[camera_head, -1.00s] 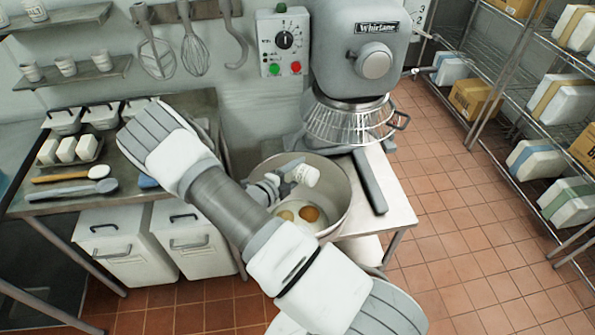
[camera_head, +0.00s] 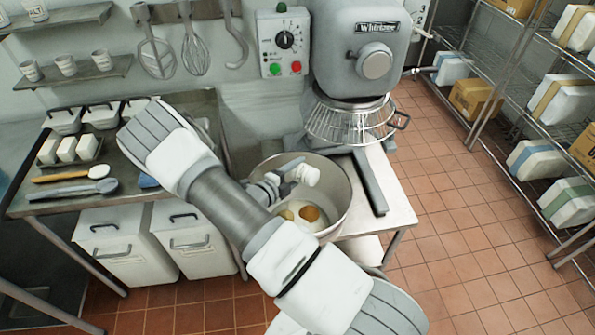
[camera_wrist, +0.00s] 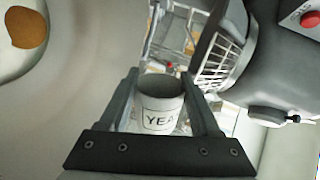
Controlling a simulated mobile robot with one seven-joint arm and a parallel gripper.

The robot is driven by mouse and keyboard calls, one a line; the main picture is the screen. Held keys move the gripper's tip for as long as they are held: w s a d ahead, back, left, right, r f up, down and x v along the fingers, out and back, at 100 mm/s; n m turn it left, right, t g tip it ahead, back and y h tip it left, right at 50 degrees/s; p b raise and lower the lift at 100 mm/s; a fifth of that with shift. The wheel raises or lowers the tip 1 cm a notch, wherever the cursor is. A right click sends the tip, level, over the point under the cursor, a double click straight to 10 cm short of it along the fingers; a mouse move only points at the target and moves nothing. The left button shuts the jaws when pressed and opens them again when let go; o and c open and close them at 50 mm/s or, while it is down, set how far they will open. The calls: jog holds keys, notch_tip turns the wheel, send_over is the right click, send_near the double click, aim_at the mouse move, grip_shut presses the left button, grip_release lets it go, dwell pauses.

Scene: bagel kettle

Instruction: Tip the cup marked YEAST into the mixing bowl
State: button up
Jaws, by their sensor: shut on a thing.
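The white cup marked YEAST (camera_head: 307,175) is held over the mixing bowl, tipped over on its side. In the wrist view the cup (camera_wrist: 160,106) sits between my fingers, with the letters "YEA" readable and the rest of the label hidden. My gripper (camera_head: 287,174) is shut on the cup; its two fingers also show in the wrist view (camera_wrist: 160,82). The steel mixing bowl (camera_head: 341,205) stands below, holding pale contents with yellow and brown patches. My arm hides the bowl's left side. I cannot tell whether anything is left in the cup.
A grey stand mixer (camera_head: 362,50) with a wire guard (camera_head: 355,123) stands just behind the bowl. A dark bar (camera_head: 370,182) lies right of the bowl. A bench (camera_head: 195,105) with tubs and spoons is left. Wire shelving (camera_head: 500,85) stands right, with open tiled floor before it.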

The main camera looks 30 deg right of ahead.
jog(key=m, duration=0.1)
jog(key=s+m+t+b, duration=0.1)
jog(key=m, duration=0.1)
jog(key=m+y+b, duration=0.1)
jog(key=shift+s+d+f+m+t, duration=0.1)
jog(key=shift+s+d+m+t, duration=0.05)
jog(key=shift+d+m+t, duration=0.25)
jog(key=m+b, duration=0.1)
jog(key=m+t+b, duration=0.1)
jog(key=shift+s+d+m, duration=0.15)
jog(key=shift+s+m, duration=0.25)
jog(key=shift+s+m+t+b, duration=0.1)
jog(key=shift+m+t+b, duration=0.2)
jog(key=shift+m+b, duration=0.15)
jog(key=s+a+m+t+b, duration=0.1)
jog(key=a+m+b, duration=0.5)
jog(key=a, duration=0.6)
jog(key=shift+s+a+r+t, duration=0.25)
jog(key=shift+s+t, duration=0.15)
jog(key=shift+t, duration=0.1)
jog(key=shift+m, duration=0.25)
